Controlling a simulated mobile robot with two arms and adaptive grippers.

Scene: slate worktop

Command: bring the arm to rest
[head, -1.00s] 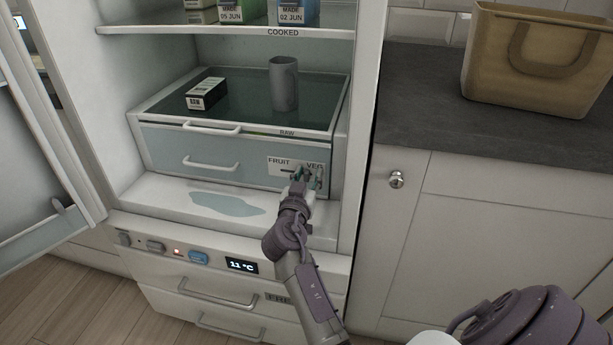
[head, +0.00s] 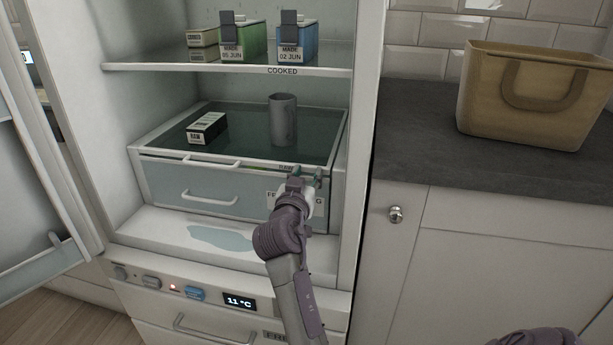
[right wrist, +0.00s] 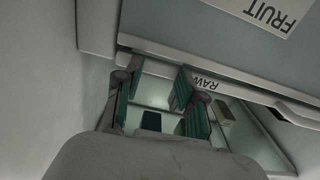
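My right gripper (head: 305,178) is in the fridge opening, in front of the drawer unit near the RAW label and above the FRUIT/VEG label, which my arm partly covers. In the right wrist view its green-padded fingers (right wrist: 155,92) stand apart with nothing between them. I cannot tell whether the fingertips touch the drawer unit. My left gripper is not in view.
The drawer unit (head: 175,192) has a grey cup (head: 283,122) and a RAW carton (head: 207,127) on top. Green (head: 240,42) and blue (head: 297,40) cartons stand above. A puddle (head: 220,238) lies below. A basket (head: 530,95) sits on the worktop (head: 415,135).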

